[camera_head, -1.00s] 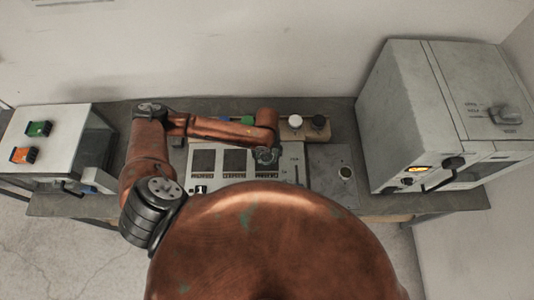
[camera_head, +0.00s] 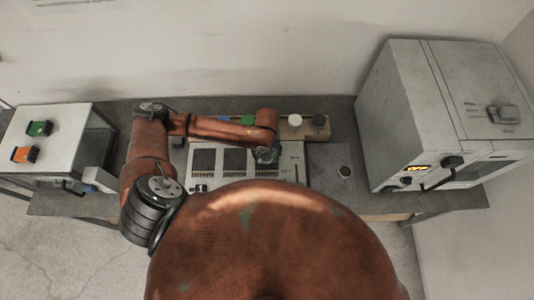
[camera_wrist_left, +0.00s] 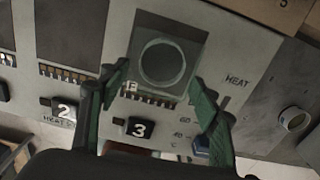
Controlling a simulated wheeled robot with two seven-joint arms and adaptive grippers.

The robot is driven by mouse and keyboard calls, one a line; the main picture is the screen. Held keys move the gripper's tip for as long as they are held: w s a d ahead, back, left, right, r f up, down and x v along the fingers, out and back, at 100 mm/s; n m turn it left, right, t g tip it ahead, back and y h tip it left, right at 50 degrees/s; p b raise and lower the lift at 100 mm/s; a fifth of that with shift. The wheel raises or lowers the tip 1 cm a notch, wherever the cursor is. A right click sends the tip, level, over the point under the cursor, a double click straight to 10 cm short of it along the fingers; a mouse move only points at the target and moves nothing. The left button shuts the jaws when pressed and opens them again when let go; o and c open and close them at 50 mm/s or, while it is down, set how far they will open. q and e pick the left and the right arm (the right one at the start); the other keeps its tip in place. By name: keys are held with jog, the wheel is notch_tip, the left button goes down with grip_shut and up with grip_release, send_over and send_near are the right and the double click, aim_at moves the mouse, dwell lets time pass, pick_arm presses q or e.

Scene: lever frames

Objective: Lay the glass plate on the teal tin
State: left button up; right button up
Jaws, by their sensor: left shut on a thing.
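A clear round disc with a pale rim, which I take for the glass plate (camera_wrist_left: 162,63), shows between the fingertips of my left gripper (camera_wrist_left: 162,73) in the left wrist view. The dark square of the panel shows through it. The green fingers stand apart, one on each side of the disc. In the head view my left gripper (camera_head: 266,156) is over the right part of the panel, partly hidden by its arm. I cannot make out a teal tin in either view. My right gripper is not in view.
A pale panel (camera_head: 215,179) with dark squares and numbered switches lies on the grey bench. A small round open cup (camera_head: 344,171) stands to its right. A wooden rack (camera_head: 307,131) holds capped items behind.

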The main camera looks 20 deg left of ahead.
pick_arm(q)
jog(key=shift+p, duration=0.35)
jog(key=shift+f, duration=0.1)
dwell(0.4)
jog(key=o, duration=1.4)
jog(key=shift+c, duration=0.2)
notch_tip(320, 180, up, 7)
jog(key=p, duration=0.7)
jog(key=shift+p, duration=0.3)
